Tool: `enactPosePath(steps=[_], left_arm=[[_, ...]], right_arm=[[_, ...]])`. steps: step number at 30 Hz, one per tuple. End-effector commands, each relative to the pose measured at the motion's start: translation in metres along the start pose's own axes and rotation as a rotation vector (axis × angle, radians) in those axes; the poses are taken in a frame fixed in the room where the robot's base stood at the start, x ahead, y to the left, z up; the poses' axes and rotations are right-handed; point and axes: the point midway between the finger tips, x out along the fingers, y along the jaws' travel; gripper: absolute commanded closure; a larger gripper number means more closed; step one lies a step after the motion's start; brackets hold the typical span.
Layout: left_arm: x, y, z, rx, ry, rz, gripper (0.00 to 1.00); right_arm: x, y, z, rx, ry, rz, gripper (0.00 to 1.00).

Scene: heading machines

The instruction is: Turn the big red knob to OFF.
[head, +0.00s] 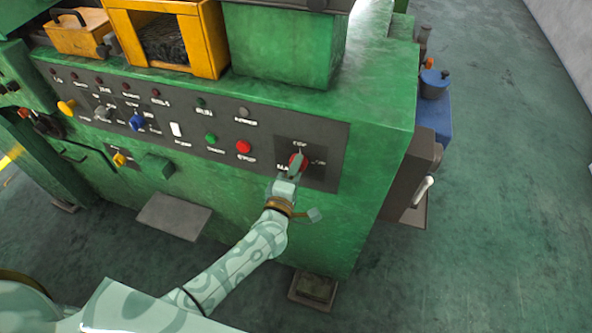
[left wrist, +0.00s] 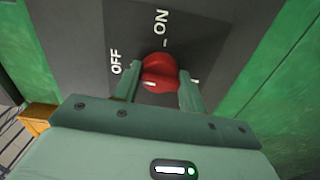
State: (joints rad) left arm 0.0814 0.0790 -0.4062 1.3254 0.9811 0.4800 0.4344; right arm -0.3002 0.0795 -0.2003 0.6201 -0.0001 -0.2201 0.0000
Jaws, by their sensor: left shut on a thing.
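The big red knob (head: 304,161) is on the right end of the dark panel on the green machine. In the left wrist view the red knob (left wrist: 160,70) sits between the two green fingers of my left gripper (left wrist: 158,88), which is shut on it. The OFF label (left wrist: 116,62) is left of the knob and the ON label (left wrist: 161,20) above it there. A pale mark shows on the knob's lower edge; which label it points to, I cannot tell. In the head view my left gripper (head: 296,172) partly covers the knob. My right gripper is not in view.
A red button (head: 244,146), a green button (head: 210,138) and a blue knob (head: 137,122) are left of it on the panel (head: 325,145). A dark box with a pale handle (head: 422,190) is on the machine's right side. Floor at right is clear.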

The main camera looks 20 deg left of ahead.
Motion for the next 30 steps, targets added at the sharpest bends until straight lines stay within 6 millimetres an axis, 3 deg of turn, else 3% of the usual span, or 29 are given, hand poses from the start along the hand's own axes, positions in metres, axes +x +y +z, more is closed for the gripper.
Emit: enactPosePath(steps=[20,21,23,30], left_arm=[[-0.0010,-0.0020,-0.0001,-0.063,0.000,-0.004,0.81],[-0.0011,-0.0020,-0.0001,-0.063,0.000,-0.004,0.53],[-0.0009,-0.0018,-0.0001,-0.063,0.000,-0.004,0.37],[-0.0005,-0.0008,-0.0001,-0.062,0.000,-0.002,0.37]], right_arm=[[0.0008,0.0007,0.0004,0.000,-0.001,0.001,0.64],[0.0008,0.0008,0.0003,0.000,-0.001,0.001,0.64],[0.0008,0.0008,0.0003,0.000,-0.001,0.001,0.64],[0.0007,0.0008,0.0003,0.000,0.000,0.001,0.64]])
